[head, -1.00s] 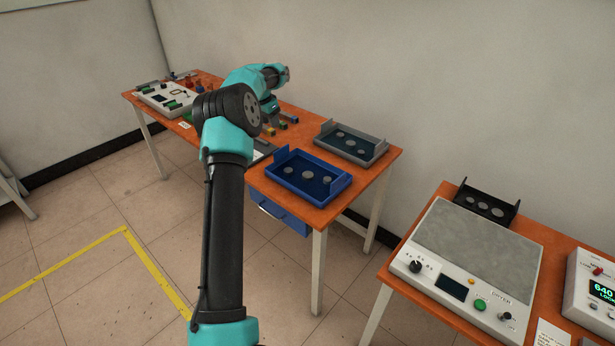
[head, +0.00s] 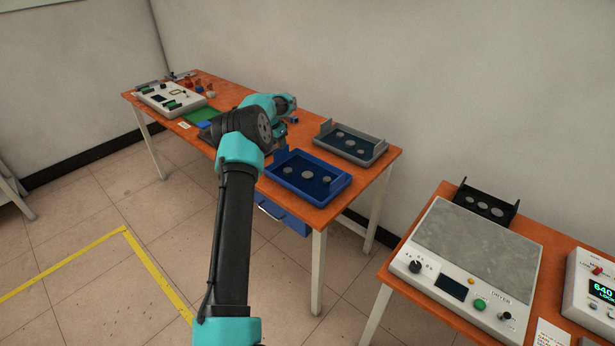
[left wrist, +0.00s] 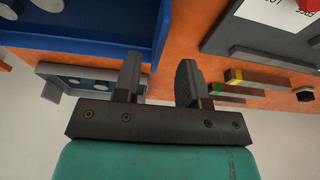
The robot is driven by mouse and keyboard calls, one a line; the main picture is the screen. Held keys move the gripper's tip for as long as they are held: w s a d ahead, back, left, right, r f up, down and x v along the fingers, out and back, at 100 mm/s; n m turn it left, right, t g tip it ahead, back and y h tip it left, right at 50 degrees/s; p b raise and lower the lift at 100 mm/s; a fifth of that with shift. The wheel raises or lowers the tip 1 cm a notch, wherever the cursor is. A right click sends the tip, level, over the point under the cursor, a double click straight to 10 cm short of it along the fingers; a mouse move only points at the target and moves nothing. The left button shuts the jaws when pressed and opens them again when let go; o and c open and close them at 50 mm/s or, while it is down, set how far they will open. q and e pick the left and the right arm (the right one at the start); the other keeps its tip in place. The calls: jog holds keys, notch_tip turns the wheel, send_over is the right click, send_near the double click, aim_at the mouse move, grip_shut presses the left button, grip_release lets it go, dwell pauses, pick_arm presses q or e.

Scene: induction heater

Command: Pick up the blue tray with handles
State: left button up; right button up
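The blue tray (head: 320,196) with raised end handles lies on the front right of the orange table, with round grey discs in it. Its left handle is partly hidden by my left arm. In the left wrist view the blue tray (left wrist: 110,47) fills the upper left. My left gripper (left wrist: 160,80) is open and empty, its two fingers apart over bare table beside the tray, not around a handle. In the head view the left gripper (head: 280,138) is small and dark, just beyond the tray's left end. My right gripper is not in view.
A grey tray (head: 372,158) with discs sits behind the blue one. Small coloured-end bars (left wrist: 235,87) lie on the table near the gripper. A drawer (head: 285,216) hangs under the table. A dryer unit (head: 470,262) and black tray (head: 488,204) stand on the right-hand table.

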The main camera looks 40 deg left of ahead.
aim_at(282, 158)
pick_arm(q)
jog(key=shift+w+f, duration=0.1)
jog(key=shift+f, duration=0.25)
jog(key=shift+x, duration=2.6)
jog(key=shift+f, duration=0.25)
jog(key=shift+c, duration=0.4)
grip_shut()
jog(key=shift+r, duration=0.1)
